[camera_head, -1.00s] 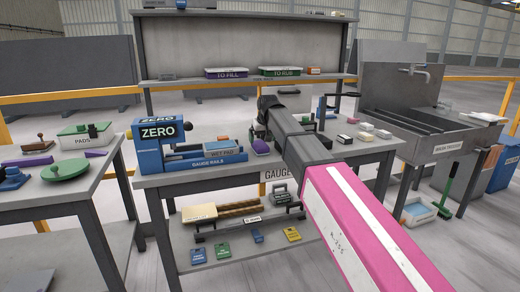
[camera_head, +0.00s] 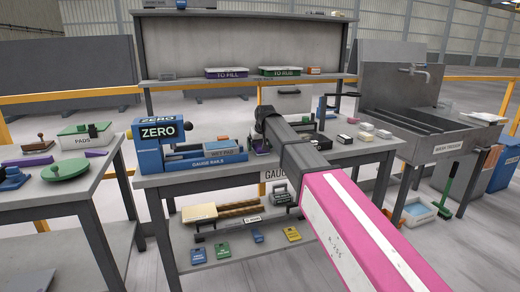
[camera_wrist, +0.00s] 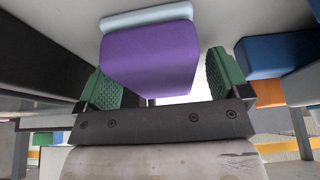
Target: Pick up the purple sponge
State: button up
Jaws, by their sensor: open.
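The purple sponge (camera_wrist: 150,58) shows large in the wrist view, with a pale light-blue layer along its upper edge. My gripper (camera_wrist: 160,76) is open, its green ridged fingers on either side of the sponge. The left finger is very close to the sponge, and a gap shows on the right. I cannot tell whether the left finger touches it. In the head view my gripper (camera_head: 261,142) is over the workbench, just right of the wet pad, and it and my arm hide most or all of the sponge.
The blue gauge rails (camera_head: 195,160) with the wet pad (camera_head: 224,148) stand left of my gripper. A blue block (camera_wrist: 275,54) and an orange one (camera_wrist: 268,92) show right of the fingers. Small blocks (camera_head: 366,136) lie on the bench to the right. A shelf (camera_head: 250,79) stands behind.

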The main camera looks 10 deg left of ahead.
jog(key=shift+f, duration=0.1)
dwell(0.3)
jog(key=c, duration=1.1)
jog(key=shift+o, duration=0.2)
jog(key=shift+r, duration=0.75)
notch_tip(320, 180, up, 3)
jog(key=shift+f, duration=0.1)
jog(key=s+a+r, duration=0.6)
jog(key=s+r, duration=0.1)
jog(key=s, duration=0.3)
jog(key=shift+a, duration=0.15)
jog(key=shift+r, duration=0.1)
